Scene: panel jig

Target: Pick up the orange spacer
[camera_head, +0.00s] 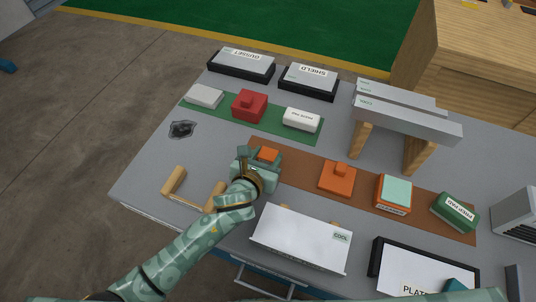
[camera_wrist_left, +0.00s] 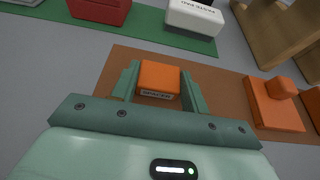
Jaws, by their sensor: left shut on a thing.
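The orange spacer (camera_head: 268,155) is a small orange block with a label on its near side, at the left end of the brown mat (camera_head: 300,171). My left gripper (camera_head: 262,160) is shut on it. In the left wrist view the spacer (camera_wrist_left: 159,78) sits between the two green fingers of the left gripper (camera_wrist_left: 160,88), one on each side. It appears at or very close to the mat; I cannot tell if it is lifted.
On the brown mat stand an orange knobbed block (camera_head: 337,180), a teal-topped orange block (camera_head: 394,194) and a green pad (camera_head: 455,211). Behind is a green mat (camera_head: 225,122) with several blocks. A grey-topped wooden bridge (camera_head: 408,120) stands at right; a white COOL panel (camera_head: 300,238) is in front.

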